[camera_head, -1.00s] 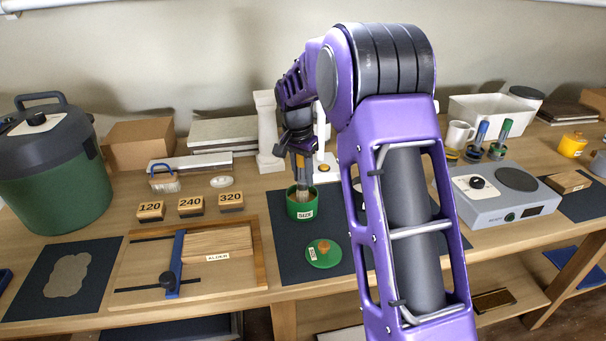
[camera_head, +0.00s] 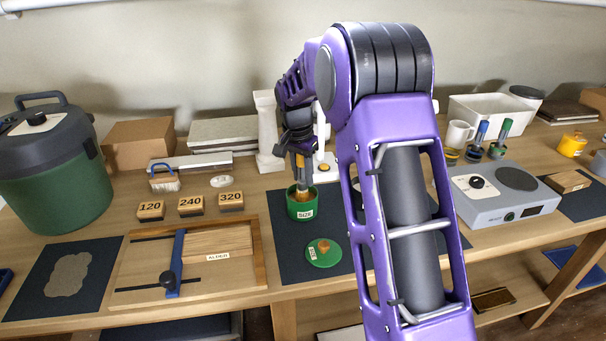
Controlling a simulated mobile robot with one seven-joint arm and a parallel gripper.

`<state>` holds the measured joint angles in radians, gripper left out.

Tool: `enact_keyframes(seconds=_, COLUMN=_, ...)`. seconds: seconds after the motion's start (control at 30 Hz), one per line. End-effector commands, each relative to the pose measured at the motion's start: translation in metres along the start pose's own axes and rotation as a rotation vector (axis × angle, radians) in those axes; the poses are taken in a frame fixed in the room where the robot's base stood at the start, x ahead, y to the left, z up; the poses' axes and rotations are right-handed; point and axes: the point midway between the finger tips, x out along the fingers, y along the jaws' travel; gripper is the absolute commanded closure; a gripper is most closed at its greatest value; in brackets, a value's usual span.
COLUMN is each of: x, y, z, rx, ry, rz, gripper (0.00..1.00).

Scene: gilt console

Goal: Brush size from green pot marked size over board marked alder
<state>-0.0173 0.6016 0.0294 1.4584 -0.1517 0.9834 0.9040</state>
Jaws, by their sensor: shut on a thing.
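The green pot (camera_head: 301,210) marked SIZE stands open on a dark mat right of the board. My gripper (camera_head: 299,160) points down above the pot, shut on a brush (camera_head: 302,190). The brush's lower end is inside the pot; its bristle tips are hidden by the rim. The pot's green lid (camera_head: 323,253) with a wooden knob lies on the mat in front of the pot. The board (camera_head: 218,243) marked ALDER lies in a wooden tray (camera_head: 140,286), beside a blue clamp bar (camera_head: 175,262). The brush is apart from the board.
Sanding blocks (camera_head: 190,206) marked 120, 240 and 320 stand behind the tray. A blue-handled brush (camera_head: 164,180) and a white pillar (camera_head: 268,135) are farther back. A grey hot plate (camera_head: 494,195) is at right. The left mat (camera_head: 62,280) holds a flat tan shape.

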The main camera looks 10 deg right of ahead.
Motion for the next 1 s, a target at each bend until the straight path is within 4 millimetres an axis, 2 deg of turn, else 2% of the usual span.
enact_keyframes(seconds=0.83, x=-0.064, y=0.000, z=-0.009, rx=0.000, ry=0.000, rz=0.001, gripper=1.00)
enact_keyframes(seconds=1.0, x=-0.070, y=0.000, z=-0.010, rx=0.000, ry=0.000, rz=0.001, gripper=1.00)
